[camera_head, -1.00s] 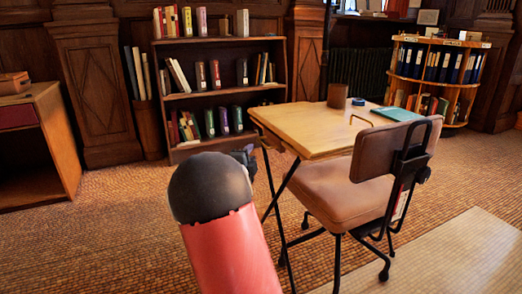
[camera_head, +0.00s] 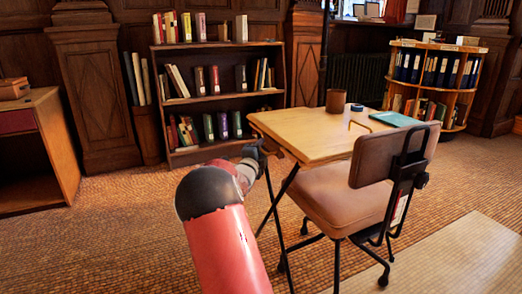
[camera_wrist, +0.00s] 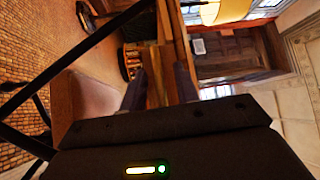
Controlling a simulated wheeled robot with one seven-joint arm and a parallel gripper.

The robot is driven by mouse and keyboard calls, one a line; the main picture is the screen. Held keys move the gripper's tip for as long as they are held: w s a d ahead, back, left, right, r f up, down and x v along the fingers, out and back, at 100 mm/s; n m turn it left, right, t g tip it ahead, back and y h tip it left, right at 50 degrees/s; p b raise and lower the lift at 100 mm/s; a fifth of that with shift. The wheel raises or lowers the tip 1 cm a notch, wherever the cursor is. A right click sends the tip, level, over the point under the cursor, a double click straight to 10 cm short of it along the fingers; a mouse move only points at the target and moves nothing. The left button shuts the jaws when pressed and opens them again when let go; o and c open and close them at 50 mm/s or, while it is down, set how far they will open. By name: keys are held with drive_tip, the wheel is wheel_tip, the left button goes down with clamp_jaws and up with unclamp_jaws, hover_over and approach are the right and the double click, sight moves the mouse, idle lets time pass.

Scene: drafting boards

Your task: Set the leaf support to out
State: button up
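The wooden table (camera_head: 320,135) stands right of centre on dark crossed legs. A narrow wooden piece at its near left edge (camera_head: 284,154) may be the leaf support, but I cannot tell for sure. My gripper (camera_head: 259,150) is at the table's left corner, small and dark, partly hidden by my arm. In the wrist view my gripper's two dark fingers (camera_wrist: 160,88) are spread apart, with a wooden part (camera_wrist: 156,92) showing between them. I cannot tell whether they touch it.
A brown padded chair (camera_head: 345,200) stands against the table's near side. A brown cup (camera_head: 336,100) and a teal book (camera_head: 394,119) lie on the tabletop. A bookcase (camera_head: 220,95) stands behind, a round shelf (camera_head: 433,85) at the back right. Floor at the left is clear.

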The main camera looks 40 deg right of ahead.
clamp_jaws()
drive_tip(key=w+a+b, duration=0.1)
drive_tip(key=w+a, duration=0.1)
drive_tip(key=a, duration=0.8)
drive_tip(key=w+a+b, duration=0.2)
drive_tip(key=w+a, duration=0.1)
drive_tip(key=a, duration=0.8)
drive_tip(key=shift+f, duration=0.1)
unclamp_jaws()
drive_tip(key=r+v, duration=0.1)
drive_tip(key=v, duration=0.6)
drive_tip(key=shift+s+a+f, duration=0.2)
drive_tip(key=shift+a+f, duration=0.2)
drive_tip(key=shift+f, duration=0.15)
